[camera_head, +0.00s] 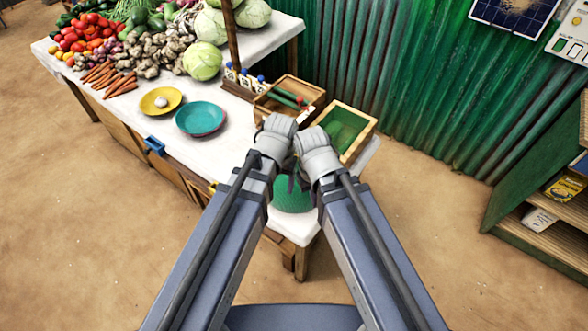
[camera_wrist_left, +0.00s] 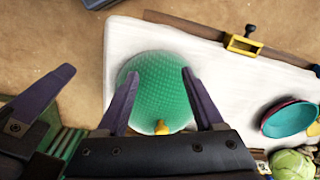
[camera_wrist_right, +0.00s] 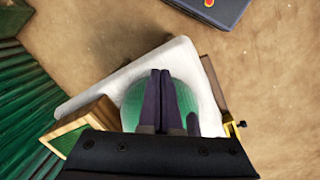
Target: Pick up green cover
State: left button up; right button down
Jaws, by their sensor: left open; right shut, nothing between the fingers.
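The green cover (camera_head: 292,197) is a meshed dome on the near right corner of the white table, partly hidden by my arms in the head view. In the left wrist view the cover (camera_wrist_left: 160,85) shows large, with a small orange-yellow piece (camera_wrist_left: 161,127) on its near side. My left gripper (camera_wrist_left: 158,73) is open, its fingers spread in front of the dome; I cannot tell whether they touch it. My right gripper (camera_wrist_right: 160,72) is shut and empty, in front of the cover (camera_wrist_right: 135,105) in the right wrist view.
Two wooden trays (camera_head: 368,141) stand just beyond my grippers. A teal bowl (camera_head: 201,118) and a yellow plate (camera_head: 160,101) lie to the left, vegetables behind. A blue clamp (camera_head: 154,146) sits on the front edge. A shelf (camera_head: 542,228) stands at right.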

pick_arm(q)
jog(key=shift+n+t+h, duration=0.3)
jog(key=shift+t+h, duration=0.3)
jog(key=w+d, duration=0.1)
jog(key=w, duration=0.2)
jog(key=w+d+r, duration=0.1)
jog(key=w, duration=0.3)
jog(key=w+d+p, duration=0.1)
jog(key=w, duration=0.2)
jog(key=shift+w+d+r, duration=0.2)
jog(key=shift+d+r, duration=0.05)
jog(key=shift+r, duration=0.1)
jog(key=f+b, duration=0.3)
jog(key=w+f+b, duration=0.1)
jog(key=f+b, duration=0.1)
jog(key=shift+w+d, duration=0.1)
jog(key=shift+d, duration=0.2)
jog(key=shift+r, duration=0.1)
grip_shut()
dwell(0.4)
